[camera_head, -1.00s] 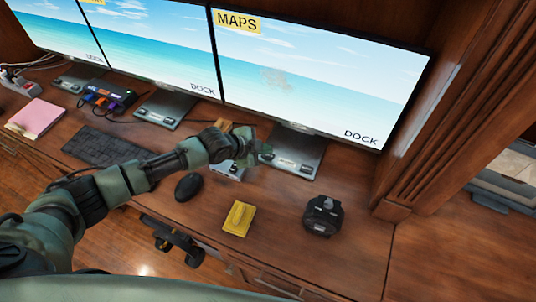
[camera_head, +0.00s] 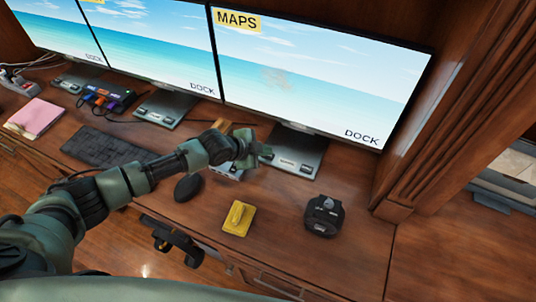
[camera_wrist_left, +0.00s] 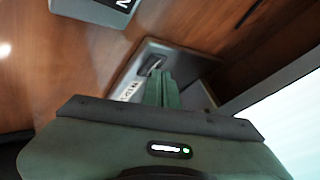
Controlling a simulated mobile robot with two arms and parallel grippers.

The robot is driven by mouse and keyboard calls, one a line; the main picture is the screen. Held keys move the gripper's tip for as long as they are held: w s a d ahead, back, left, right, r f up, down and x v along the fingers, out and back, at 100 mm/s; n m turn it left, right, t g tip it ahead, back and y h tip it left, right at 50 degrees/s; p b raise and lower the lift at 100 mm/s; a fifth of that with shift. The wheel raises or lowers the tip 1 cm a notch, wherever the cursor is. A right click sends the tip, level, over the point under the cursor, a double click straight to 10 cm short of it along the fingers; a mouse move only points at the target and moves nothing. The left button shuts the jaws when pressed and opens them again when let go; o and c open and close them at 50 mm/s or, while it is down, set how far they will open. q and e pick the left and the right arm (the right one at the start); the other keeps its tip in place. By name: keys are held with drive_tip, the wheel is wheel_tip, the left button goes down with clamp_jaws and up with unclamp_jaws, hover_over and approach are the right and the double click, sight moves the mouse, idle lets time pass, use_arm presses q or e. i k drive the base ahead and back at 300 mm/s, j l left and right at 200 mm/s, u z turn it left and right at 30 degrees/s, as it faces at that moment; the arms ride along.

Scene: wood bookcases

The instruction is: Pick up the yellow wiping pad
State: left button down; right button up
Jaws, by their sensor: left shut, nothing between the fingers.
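The yellow wiping pad (camera_head: 238,218) lies flat on the desk near its front edge, with a raised yellow grip on top. My left gripper (camera_head: 264,151) is above the desk, behind the pad, close to the base of the right monitor. In the left wrist view my left gripper (camera_wrist_left: 161,88) has its green fingers together with nothing between them. The pad is not in the left wrist view.
A black mouse (camera_head: 188,187) and a keyboard (camera_head: 107,147) lie left of the pad. A black device (camera_head: 323,216) stands to its right. The right monitor (camera_head: 320,75) rises behind. A pink notepad (camera_head: 35,117) lies far left. The desk around the pad is clear.

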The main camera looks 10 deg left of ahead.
sight(240, 216)
drive_tip(key=u, duration=0.75)
